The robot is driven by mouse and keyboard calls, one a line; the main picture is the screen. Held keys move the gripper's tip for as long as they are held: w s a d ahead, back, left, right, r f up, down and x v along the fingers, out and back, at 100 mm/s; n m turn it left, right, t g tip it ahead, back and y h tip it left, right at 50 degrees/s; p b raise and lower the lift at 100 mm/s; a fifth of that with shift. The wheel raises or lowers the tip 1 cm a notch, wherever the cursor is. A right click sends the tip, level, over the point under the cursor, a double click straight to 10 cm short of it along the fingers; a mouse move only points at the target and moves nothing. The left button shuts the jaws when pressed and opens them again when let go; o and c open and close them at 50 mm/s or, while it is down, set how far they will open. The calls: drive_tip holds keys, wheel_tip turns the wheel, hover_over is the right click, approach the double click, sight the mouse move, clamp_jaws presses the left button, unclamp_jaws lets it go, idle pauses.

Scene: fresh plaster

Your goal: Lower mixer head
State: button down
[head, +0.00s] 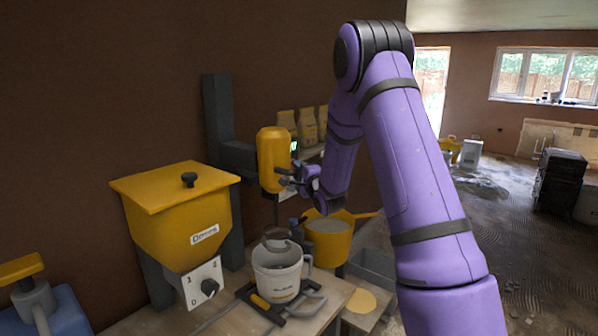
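The yellow mixer head (268,158) is held up on an arm from a dark upright column (217,115) at the back wall. A small lit screen shows on its right side. A white mixing bucket (276,284) stands below it on the bench, with a grey rounded part at its mouth. My gripper (288,181) is at the lower right of the mixer head, close to it. The fingers are small and dark there. I cannot tell whether they touch it or are closed on anything.
A yellow hopper (165,228) with a dial stands left of the mixer. A yellow tub (329,240) of grey material is right of the bucket. A blue container (50,312) is at lower left. Paper bags (308,125) stand on a shelf behind. Open floor lies at right.

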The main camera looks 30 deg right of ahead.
wheel_tip(320, 180, down, 19)
idle(0.7)
drive_tip(key=shift+s+f, duration=0.1)
drive_tip(key=c, duration=1)
unclamp_jaws()
drive_tip(key=shift+f, duration=0.1)
drive_tip(key=shift+o, duration=0.2)
drive_tip(key=s+f, duration=0.1)
drive_tip(key=s, duration=0.9)
drive_tip(key=shift+s+a+f, duration=0.25)
drive_tip(key=shift+a+f, duration=0.05)
drive_tip(key=shift+f, duration=0.05)
